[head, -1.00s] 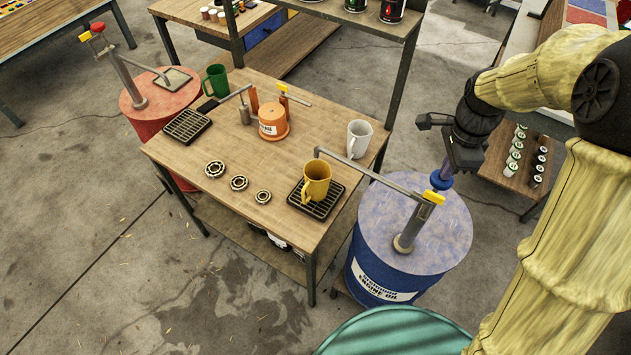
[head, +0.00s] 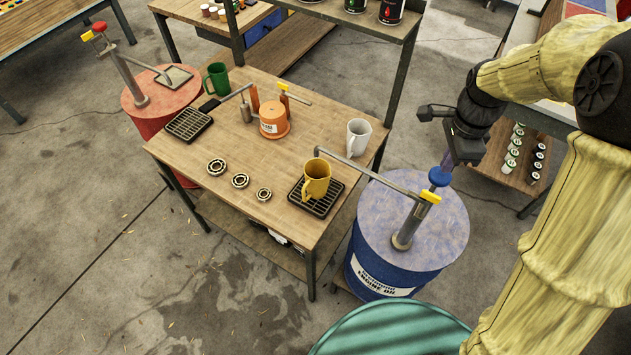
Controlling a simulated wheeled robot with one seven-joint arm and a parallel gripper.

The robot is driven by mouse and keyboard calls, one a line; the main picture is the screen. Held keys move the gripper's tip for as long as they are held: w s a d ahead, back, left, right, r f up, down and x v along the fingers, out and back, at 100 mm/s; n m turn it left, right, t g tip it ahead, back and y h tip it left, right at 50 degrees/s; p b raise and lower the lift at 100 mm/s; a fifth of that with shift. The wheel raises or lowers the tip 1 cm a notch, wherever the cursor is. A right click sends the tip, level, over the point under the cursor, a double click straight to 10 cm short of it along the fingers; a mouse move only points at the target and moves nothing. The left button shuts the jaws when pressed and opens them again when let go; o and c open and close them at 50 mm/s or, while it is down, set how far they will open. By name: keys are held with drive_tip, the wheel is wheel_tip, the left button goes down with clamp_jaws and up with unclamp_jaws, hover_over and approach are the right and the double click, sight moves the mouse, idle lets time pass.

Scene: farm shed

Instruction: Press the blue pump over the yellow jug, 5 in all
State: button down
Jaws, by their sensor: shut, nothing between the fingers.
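The blue pump knob (head: 439,176) sits above a yellow collar (head: 430,197) on a grey pump standing on the blue drum (head: 368,266). The pump's spout (head: 365,172) reaches left and ends over the yellow jug (head: 316,180). The jug stands upright on a black drip grate (head: 331,203) at the table's right end. My gripper (head: 446,163) is shut and empty, pointing down just above the knob. I cannot tell whether its tips touch the knob. The jug's contents are not clear.
The wooden table (head: 230,200) also holds a white mug (head: 358,137), a green mug (head: 217,78), an orange pot (head: 274,120) and bearings. A red drum (head: 150,118) with a pump stands at left. A teal drum (head: 385,330) is in front.

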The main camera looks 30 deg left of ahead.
sight(439, 179)
drive_tip(key=shift+f, duration=0.1)
drive_tip(key=shift+f+b, duration=2.15)
drive_tip(key=shift+f, duration=1.1)
drive_tip(key=shift+s+f+b, duration=0.1)
drive_tip(key=shift+f+b, duration=0.2)
drive_tip(key=shift+f, duration=0.2)
drive_tip(key=shift+r, duration=0.1)
drive_tip(key=shift+r+p, duration=3.25)
drive_tip(key=shift+r, duration=0.55)
drive_tip(key=shift+r+p, duration=2.55)
drive_tip(key=shift+r, duration=0.4)
